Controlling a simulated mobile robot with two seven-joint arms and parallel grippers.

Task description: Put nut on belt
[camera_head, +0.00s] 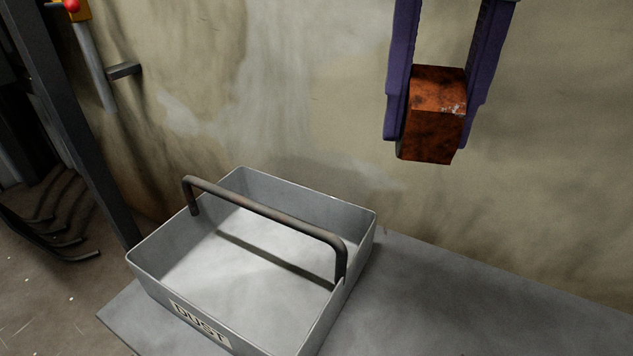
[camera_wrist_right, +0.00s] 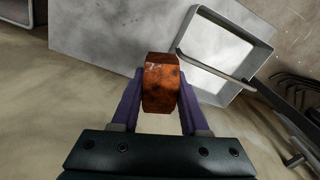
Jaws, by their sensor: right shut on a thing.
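The nut (camera_head: 432,118) is a rusty orange-brown block with flat faces, at the upper right of the head view. My right gripper (camera_head: 434,125) comes down from the top edge and is shut on it, one purple finger on each side. The nut hangs in the air, apart from the table and the tray. In the right wrist view, the nut (camera_wrist_right: 160,84) sits between the tips of the two purple fingers of my right gripper (camera_wrist_right: 160,95). My left gripper is not in view. I cannot make out a belt for certain in either view.
A grey metal tray (camera_head: 160,277) labelled "DUST", with a dark bar handle (camera_head: 265,210), stands empty on a grey table (camera_head: 440,300). The table is bare to the tray's right. A stained wall (camera_head: 300,90) rises behind. Dark metal framework (camera_head: 70,120) stands at the left.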

